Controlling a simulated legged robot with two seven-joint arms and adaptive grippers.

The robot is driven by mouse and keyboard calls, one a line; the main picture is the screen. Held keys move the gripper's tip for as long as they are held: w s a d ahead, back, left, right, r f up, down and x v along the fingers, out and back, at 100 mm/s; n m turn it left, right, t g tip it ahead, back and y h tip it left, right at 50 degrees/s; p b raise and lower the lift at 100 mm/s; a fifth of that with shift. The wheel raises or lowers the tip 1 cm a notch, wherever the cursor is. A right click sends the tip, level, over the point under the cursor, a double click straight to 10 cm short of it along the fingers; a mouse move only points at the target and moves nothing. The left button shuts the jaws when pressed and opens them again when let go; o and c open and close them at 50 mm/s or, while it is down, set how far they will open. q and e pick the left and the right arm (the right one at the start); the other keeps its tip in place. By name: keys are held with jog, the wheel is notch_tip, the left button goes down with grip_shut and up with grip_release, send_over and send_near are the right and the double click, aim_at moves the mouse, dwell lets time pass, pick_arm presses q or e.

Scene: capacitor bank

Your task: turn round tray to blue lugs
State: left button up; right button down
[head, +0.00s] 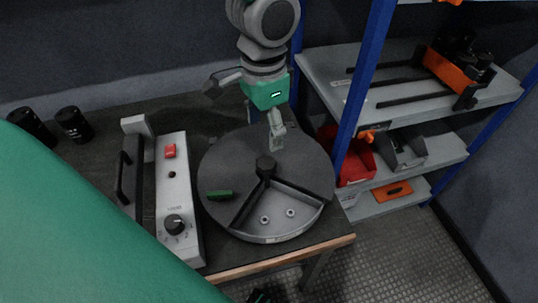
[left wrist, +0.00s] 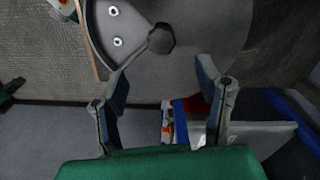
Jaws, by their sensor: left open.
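The dark round tray (head: 235,160) lies on the workbench, with a black hub knob (head: 265,166) at its middle and a green grip (head: 219,195) on its left part. A wedge-shaped opening at its front shows a pale floor with two small metal lugs (head: 290,213); no blue shows on them. My left gripper (head: 243,118) is open over the tray's back edge, with nothing between its fingers. In the left wrist view, the fingers (left wrist: 162,75) spread over the tray's rim area, and the hub knob (left wrist: 161,38) shows beyond them. A dark and green part at the head view's bottom edge may be my right gripper.
A grey control box (head: 173,190) with a red switch and a dial stands left of the tray. Two black cylinders (head: 73,123) stand at the back left. A blue-post shelf (head: 365,70) with a red bin (head: 354,165) is close on the right.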

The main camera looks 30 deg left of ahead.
aim_at(266, 161)
pick_arm(q)
jog(key=f, duration=0.3)
jog(key=f+b, duration=0.1)
jog(key=f, duration=0.3)
jog(key=f+b, duration=0.1)
jog(key=f, duration=0.2)
jog(key=shift+w+f, duration=0.25)
jog(key=shift+f, duration=0.1)
grip_shut()
